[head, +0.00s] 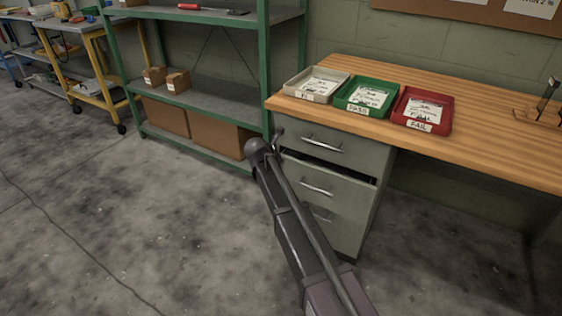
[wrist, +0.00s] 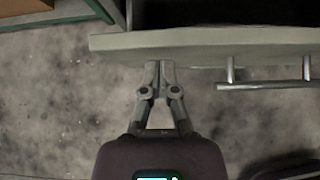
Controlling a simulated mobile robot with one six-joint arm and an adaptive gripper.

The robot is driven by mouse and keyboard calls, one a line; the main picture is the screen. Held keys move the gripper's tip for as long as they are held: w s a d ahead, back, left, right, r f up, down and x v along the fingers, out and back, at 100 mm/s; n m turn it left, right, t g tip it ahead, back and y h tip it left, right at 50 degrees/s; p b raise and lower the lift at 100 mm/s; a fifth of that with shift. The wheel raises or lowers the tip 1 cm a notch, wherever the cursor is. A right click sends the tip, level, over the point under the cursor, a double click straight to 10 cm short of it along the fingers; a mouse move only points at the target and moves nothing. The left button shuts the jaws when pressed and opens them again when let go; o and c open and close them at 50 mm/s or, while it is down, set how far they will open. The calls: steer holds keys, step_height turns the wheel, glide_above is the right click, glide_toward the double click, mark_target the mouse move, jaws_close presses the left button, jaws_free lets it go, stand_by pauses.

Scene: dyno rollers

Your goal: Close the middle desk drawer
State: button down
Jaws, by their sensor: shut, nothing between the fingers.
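The grey desk pedestal holds a stack of drawers with bar handles. The middle drawer (head: 345,190) stands out a little, with a dark gap along its top edge. In the wrist view I look down on a drawer front (wrist: 190,42), with a dark opening behind it and its bar handle (wrist: 265,86) at the right. My gripper (wrist: 159,66) is shut and empty. Its tips are at the outer face of this front, left of the handle; I cannot tell if they touch. In the head view my arm partly covers the lower drawers and the gripper is mostly hidden.
The upper drawer (head: 318,143) looks shut. On the wooden desktop (head: 480,140) sit a beige tray (head: 300,92), a green tray (head: 349,109) and a red tray (head: 406,122). A green shelf rack (head: 220,103) stands left of the desk. The floor in front is clear.

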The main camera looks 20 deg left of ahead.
steer(key=s+f+p+v, duration=0.1)
steer(key=p+v, duration=0.6)
steer(key=v, duration=0.5)
steer(key=shift+s+a+f, duration=0.15)
steer(key=shift+s+a, duration=0.05)
steer(key=shift+s, duration=0.35)
steer(key=w+d+f+m+g+h, duration=0.1)
steer(key=d+f+m+g, duration=0.1)
steer(key=d+m, duration=0.95)
steer(key=d+f+m+g+h, duration=0.1)
steer(key=d+f+m+g, duration=0.3)
steer(key=d, duration=1.5)
steer(key=s+d+m+g+y, duration=0.1)
steer(key=s+d+m, duration=0.5)
steer(key=d+m, duration=0.3)
steer(key=s+d+m+g+y, duration=0.2)
steer(key=s+d+m, duration=0.4)
steer(key=d+m, duration=0.4)
steer(key=d, duration=0.4)
steer(key=shift+d+r, duration=0.2)
steer(key=shift+r, duration=0.05)
